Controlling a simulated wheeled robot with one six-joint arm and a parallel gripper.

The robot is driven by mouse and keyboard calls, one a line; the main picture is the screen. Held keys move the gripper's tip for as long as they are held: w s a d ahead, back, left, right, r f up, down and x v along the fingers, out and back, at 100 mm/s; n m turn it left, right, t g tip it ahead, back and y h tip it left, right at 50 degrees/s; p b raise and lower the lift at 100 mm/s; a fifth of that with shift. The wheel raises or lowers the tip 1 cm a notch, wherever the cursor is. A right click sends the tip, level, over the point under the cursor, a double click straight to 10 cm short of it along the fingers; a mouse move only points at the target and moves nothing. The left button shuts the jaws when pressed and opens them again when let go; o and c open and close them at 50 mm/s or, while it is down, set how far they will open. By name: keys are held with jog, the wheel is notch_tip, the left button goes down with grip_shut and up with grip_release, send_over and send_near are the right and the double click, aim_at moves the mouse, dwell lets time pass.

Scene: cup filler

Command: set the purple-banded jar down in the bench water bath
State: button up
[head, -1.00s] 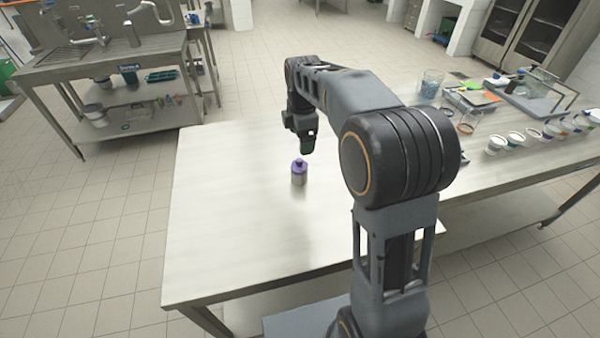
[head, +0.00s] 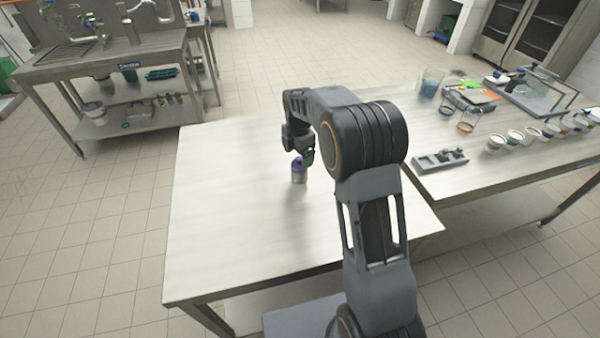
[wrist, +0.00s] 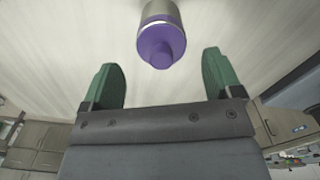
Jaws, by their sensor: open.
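The purple-banded jar (head: 299,176) stands upright on the pale bench, a small grey body with a purple top. My gripper (head: 304,160) is at the jar's top in the head view and partly overlaps it. In the wrist view the purple top (wrist: 162,48) lies centred just beyond my open green fingers (wrist: 160,70), with a gap on both sides. The jar is not held. A glass-sided tray (head: 530,97) with a metal frame stands at the far right; I cannot tell whether it is the bench water bath.
A grey holder with dark pieces (head: 440,160) lies on the right bench. Several white tubs (head: 495,145), a blue-tinted beaker (head: 431,82) and ring stands (head: 466,126) stand beyond it. The bench (head: 225,220) around the jar is clear. A sink bench (head: 100,58) stands at the back left.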

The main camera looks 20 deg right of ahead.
aim_at(299, 165)
jog(key=shift+d+f+p, duration=0.15)
jog(key=shift+f+p, duration=0.25)
jog(key=shift+f, duration=2.2)
jog(key=shift+c, duration=0.3)
jog(key=c, duration=1.4)
jog(key=shift+r, duration=0.1)
